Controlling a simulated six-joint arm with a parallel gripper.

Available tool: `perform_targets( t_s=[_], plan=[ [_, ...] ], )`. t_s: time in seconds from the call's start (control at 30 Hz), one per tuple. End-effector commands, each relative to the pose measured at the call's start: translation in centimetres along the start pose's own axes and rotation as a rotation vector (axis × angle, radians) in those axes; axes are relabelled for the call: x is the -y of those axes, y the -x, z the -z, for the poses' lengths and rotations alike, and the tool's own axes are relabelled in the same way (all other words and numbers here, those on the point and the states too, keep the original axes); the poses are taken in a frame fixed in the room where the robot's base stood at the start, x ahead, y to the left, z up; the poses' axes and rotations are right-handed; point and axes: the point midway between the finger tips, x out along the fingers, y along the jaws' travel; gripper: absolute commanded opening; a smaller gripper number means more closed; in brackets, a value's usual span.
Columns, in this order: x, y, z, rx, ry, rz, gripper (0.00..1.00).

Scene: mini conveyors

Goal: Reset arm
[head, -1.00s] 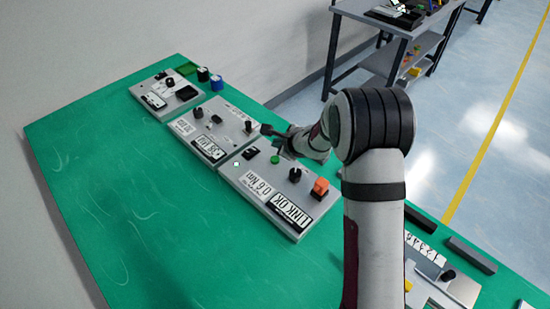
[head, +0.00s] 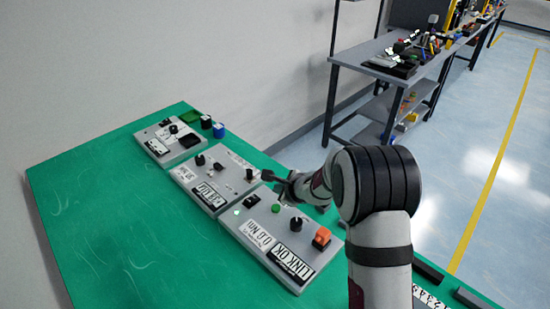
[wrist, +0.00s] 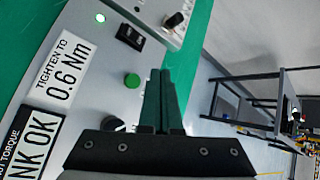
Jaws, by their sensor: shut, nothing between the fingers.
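My gripper (head: 270,178) is shut and empty. It hovers at the back edge of the nearest grey panel (head: 236,218) in the head view. In the wrist view its two dark fingers (wrist: 160,78) lie together, with that panel (wrist: 98,62) behind and to their left. The panel carries a green button (wrist: 132,80), a black rocker switch (wrist: 130,37), a black knob (wrist: 113,124) partly hidden by the gripper mount, and a label reading "TIGHTEN TO 0.6 Nm" (wrist: 62,70). A plate ending "NK OK" (wrist: 35,140) is cut off there. A green lamp (wrist: 100,18) is lit.
An orange button (head: 322,236) stands on the near panel. Two more panels (head: 212,180) (head: 168,143) line the green table's back. Blue and dark cylinders (head: 218,130) stand beyond. The table's left part (head: 110,240) is clear. A shelf bench (head: 390,75) stands behind.

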Motion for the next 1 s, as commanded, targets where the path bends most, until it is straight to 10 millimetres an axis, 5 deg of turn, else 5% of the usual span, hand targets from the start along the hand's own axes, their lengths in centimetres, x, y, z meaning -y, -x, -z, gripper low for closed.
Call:
perform_targets(
  t_s=[0.07,0.17,0.23,0.3,0.37,0.53,0.7,1.0],
  plan=[
    [0.1,0.7,-0.7,0.017,0.025,-0.001,0.0],
    [-0.1,5.0,-4.4,0.116,0.189,-0.026,0.0],
    [-2.3,10.5,-7.8,0.219,0.394,-0.088,0.0],
    [-6.6,16.6,-9.4,0.296,0.62,-0.194,0.0],
    [-10.8,21.5,-8.9,0.323,0.798,-0.305,0.0],
    [-20.3,31.5,-2.2,0.233,1.143,-0.619,0.0],
    [-23.8,35.9,3.0,0.109,1.261,-0.79,0.0],
    [-24.1,36.5,3.8,0.087,1.276,-0.815,0.0]
  ],
)
